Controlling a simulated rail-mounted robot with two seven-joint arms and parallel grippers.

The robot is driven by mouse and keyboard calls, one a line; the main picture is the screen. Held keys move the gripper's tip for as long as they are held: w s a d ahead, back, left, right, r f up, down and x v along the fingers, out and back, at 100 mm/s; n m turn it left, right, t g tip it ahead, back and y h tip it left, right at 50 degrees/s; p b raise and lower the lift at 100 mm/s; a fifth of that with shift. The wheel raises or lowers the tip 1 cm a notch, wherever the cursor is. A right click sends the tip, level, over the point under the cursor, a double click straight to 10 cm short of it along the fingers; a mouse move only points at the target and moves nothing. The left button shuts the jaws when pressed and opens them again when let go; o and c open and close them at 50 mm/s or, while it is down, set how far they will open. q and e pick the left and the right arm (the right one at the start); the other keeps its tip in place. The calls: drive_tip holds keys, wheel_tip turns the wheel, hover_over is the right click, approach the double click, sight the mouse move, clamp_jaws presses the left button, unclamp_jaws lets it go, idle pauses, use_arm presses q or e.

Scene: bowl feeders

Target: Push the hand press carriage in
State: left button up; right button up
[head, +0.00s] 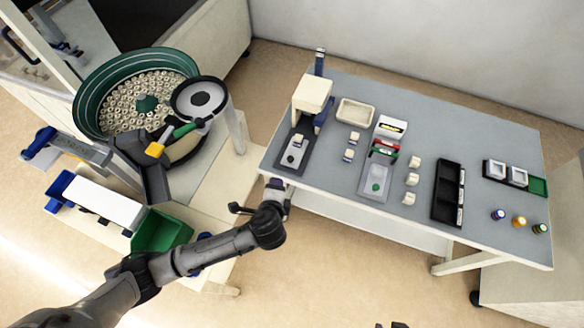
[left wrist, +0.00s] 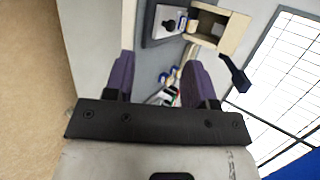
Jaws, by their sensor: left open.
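The hand press (head: 312,92) stands at the left end of the grey table, with a cream head, a blue column and a dark base plate. Its carriage (head: 294,150) sits on the plate, in front of the head, with a dark knob on it. My left gripper (head: 278,188) is at the table's front left edge, short of the plate and apart from it. In the left wrist view its two purple fingers (left wrist: 160,80) are spread with nothing gripped between them. The press head (left wrist: 222,28) and the carriage (left wrist: 170,24) show beyond them. My right gripper is not seen.
A cream tray (head: 356,112), small cream blocks, a second grey plate (head: 376,180), a black rack (head: 448,190) and several coloured bottles (head: 519,221) stand to the right on the table (head: 330,190). A green bowl feeder (head: 88,92) stands at left.

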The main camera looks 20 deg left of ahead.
use_arm(q)
wheel_tip(320, 180, down, 3)
drive_tip(key=m+t, duration=0.1)
drive_tip(key=m, duration=0.6)
drive_tip(key=m+t+h+b, duration=0.15)
drive_tip(key=m+b, duration=0.25)
drive_tip(key=m, duration=0.7)
approach(290, 159)
drive_tip(key=shift+t+y, duration=0.25)
drive_tip(key=x, duration=0.6)
drive_tip(key=shift+w+d+f, duration=0.15)
drive_tip(key=shift+d+f, duration=0.05)
drive_tip(key=shift+f, duration=0.2)
drive_tip(key=shift+x, duration=0.95)
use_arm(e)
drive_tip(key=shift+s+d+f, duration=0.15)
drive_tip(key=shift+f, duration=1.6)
use_arm(q)
drive_tip(key=shift+r, duration=0.1)
drive_tip(key=shift+c, duration=0.4)
clamp_jaws()
drive_tip(key=shift+a, duration=0.1)
